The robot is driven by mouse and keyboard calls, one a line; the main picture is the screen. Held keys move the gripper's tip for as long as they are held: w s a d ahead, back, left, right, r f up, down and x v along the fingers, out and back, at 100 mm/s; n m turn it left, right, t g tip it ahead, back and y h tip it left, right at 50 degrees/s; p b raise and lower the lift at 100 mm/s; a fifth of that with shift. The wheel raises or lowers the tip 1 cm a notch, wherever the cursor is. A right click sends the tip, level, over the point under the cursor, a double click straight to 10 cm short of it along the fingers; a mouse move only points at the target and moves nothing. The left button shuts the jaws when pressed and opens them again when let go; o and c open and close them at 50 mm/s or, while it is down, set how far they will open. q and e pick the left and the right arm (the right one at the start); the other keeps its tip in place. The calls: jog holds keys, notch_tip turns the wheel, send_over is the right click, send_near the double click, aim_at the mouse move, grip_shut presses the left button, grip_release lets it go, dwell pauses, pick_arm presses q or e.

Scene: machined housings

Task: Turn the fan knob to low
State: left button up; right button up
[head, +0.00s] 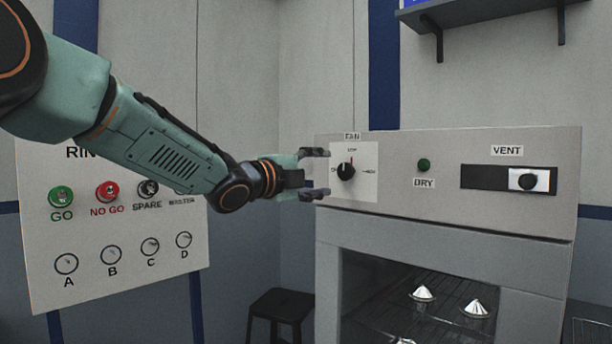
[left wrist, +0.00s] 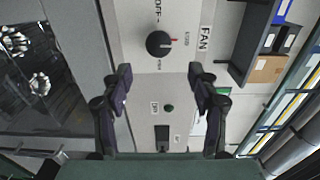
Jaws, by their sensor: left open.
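The fan knob (head: 346,171) is a round black knob on a pale plate under the FAN label, at the left of the grey panel. In the left wrist view the knob (left wrist: 159,44) shows beyond the fingertips, with OFF printed on one side. Its red mark points up toward the top label in the head view; that label is too small to read surely. My left gripper (head: 314,174) is open, just left of the knob in the head view. In the left wrist view my left gripper (left wrist: 160,80) has nothing between its fingers. My right gripper is not in view.
The panel also has a green DRY button (head: 424,165) and a VENT slider (head: 528,181). Below is a windowed chamber (head: 390,290) with shiny cone-shaped parts. A board with buttons and dials (head: 120,240) stands left, a black stool (head: 281,305) below, a shelf (head: 480,14) above.

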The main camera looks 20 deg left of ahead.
pick_arm(q)
jog(key=shift+v, duration=2)
jog(key=shift+w+f, duration=0.1)
jog(key=shift+w, duration=0.05)
